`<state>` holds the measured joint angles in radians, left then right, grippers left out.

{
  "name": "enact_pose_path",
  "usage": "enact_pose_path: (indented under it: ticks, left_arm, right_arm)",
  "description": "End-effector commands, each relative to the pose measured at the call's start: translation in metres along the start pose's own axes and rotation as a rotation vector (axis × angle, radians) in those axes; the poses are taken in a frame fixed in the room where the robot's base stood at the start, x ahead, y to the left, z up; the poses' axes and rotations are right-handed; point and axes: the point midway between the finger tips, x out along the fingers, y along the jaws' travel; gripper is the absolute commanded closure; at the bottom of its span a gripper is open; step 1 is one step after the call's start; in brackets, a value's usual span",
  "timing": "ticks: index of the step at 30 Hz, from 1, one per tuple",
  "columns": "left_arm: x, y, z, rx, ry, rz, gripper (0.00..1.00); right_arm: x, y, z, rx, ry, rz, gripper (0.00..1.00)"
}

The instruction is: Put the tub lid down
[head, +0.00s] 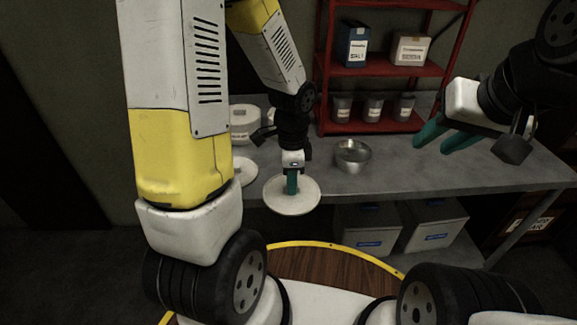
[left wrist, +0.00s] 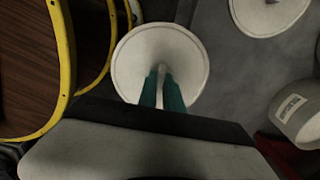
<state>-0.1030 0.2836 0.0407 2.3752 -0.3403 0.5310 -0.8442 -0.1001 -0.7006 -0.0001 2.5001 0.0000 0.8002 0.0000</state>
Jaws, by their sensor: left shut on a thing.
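My left gripper (head: 291,190) is shut on the knob of a round, pale tub lid (head: 308,202). The lid is roughly level and overlaps the bench's front edge in the head view; its exact height is hard to tell. In the left wrist view, the teal fingers (left wrist: 162,90) close on the knob at the middle of the lid (left wrist: 128,66). A second pale lid (left wrist: 265,14) lies on the bench; in the head view, my left arm partly hides it. My right gripper (head: 438,141) is open and empty above the bench's right part.
A pale tub (head: 243,124) stands at the bench's back left, also in the wrist view (left wrist: 306,112). A metal bowl (head: 352,157) is right of the held lid. A red shelf (head: 376,127) holds several containers. The grey bench (head: 400,177) is clear right of the bowl.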

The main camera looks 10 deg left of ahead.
Motion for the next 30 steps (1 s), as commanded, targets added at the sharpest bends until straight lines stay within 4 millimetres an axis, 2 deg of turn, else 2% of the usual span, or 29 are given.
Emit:
enact_pose_path:
  ticks: [2,5,18,21,28,30]
  left_arm:
    - [0.003,-0.002,-0.004,0.005,0.0,0.0,1.0]
    - [0.005,-0.015,-0.005,0.005,0.0,0.0,1.0]
    - [0.016,-0.127,-0.002,0.004,0.0,0.0,1.0]
    - [0.017,-0.141,-0.001,0.005,0.0,0.0,1.0]
    - [0.018,-0.157,-0.001,0.005,0.0,0.0,1.0]
    - [0.027,-0.158,-0.001,0.006,-0.001,0.004,1.0]
  right_arm:
    - [0.0,0.0,0.0,0.0,-0.001,0.0,0.64]
    - [0.0,0.0,0.0,0.0,-0.001,0.0,0.64]
    - [0.0,0.0,0.0,0.0,0.0,0.0,0.64]
    - [0.0,0.0,0.0,0.0,0.0,0.0,0.64]
    - [0.0,0.0,0.0,0.0,0.0,0.0,0.64]
    - [0.0,0.0,0.0,0.0,0.0,0.0,0.64]
